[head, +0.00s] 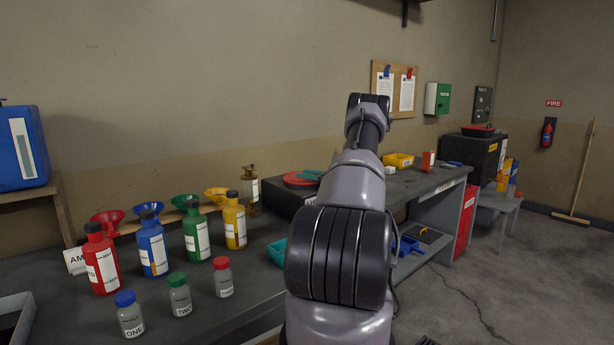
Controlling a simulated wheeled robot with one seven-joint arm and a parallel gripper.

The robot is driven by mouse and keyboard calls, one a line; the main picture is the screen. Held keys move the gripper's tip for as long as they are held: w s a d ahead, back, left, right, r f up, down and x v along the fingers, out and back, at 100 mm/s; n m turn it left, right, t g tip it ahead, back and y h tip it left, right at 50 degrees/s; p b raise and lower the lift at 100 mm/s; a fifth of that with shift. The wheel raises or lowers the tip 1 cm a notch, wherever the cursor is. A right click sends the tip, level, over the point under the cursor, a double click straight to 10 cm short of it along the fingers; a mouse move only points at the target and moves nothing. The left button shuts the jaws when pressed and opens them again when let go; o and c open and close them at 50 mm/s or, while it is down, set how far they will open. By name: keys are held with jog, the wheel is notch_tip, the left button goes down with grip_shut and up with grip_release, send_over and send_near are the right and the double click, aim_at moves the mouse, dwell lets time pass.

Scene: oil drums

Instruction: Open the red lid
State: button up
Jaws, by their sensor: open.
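A small clear jar with a red lid (221,262) stands on the dark bench at the lower middle, left of my arm. The lid sits on top of the jar, and the jar is upright with a white label. A flat round red thing (300,179) lies on a dark box farther back, partly covered by something teal; I cannot tell whether it is also a lid. My arm rises through the middle of the head view and reaches away toward the wall. My gripper does not show, and nothing is seen touching the red-lidded jar.
Beside the jar stand a green-lidded jar (179,294) and a blue-lidded jar (130,314). Behind are red (101,262), blue (153,243), green (196,232) and yellow (234,222) bottles, with funnels (107,221) close behind. A teal tray (277,251) lies by my arm.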

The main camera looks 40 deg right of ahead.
grip_shut()
dwell(1.4)
